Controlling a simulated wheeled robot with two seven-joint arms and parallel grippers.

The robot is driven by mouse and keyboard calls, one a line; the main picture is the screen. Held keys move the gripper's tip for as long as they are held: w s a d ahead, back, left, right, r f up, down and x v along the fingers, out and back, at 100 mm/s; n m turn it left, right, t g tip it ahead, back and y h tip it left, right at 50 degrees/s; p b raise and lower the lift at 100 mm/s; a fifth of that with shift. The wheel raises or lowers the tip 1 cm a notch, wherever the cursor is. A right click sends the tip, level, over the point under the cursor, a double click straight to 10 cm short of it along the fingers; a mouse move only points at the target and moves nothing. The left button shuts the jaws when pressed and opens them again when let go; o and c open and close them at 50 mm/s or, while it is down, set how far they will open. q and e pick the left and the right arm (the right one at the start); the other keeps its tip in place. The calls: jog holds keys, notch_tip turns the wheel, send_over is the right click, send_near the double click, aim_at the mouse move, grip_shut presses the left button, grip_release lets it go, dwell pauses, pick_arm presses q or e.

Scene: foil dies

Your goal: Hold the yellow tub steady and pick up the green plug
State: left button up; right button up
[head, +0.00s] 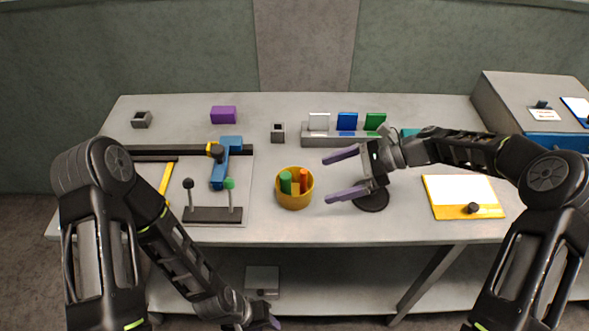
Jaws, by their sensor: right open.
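The yellow tub (294,202) stands upright near the front middle of the table. The green plug (286,181) stands inside it on the left side, its top showing and its lower part hidden by the tub wall. My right gripper (328,179) is open and empty, just right of the tub, its two purple fingers pointing left towards it and apart from it. My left gripper (272,321) hangs low at the bottom edge, in front of the table and well away from the tub; only part of it shows, so its fingers cannot be judged.
An orange plug (304,178) shares the tub. A board with a blue clamp (225,165) and knobbed levers lies left. A rack (330,141) with white, blue and green blocks stands behind. A black disc (373,203) lies under my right gripper. A yellow-edged clipboard (455,211) lies right.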

aim_at(304, 188)
jog(key=shift+w, duration=0.1)
jog(key=shift+r, duration=0.1)
jog(key=shift+b+x, duration=0.45)
jog(key=shift+x, duration=0.45)
jog(key=b+x, duration=0.2)
jog(key=x, duration=0.4)
jog(key=shift+a+f+b, duration=0.25)
jog(key=shift+a+b, duration=0.05)
jog(key=shift+b, duration=0.05)
jog(key=shift+x, duration=0.75)
jog(key=shift+c, duration=0.4)
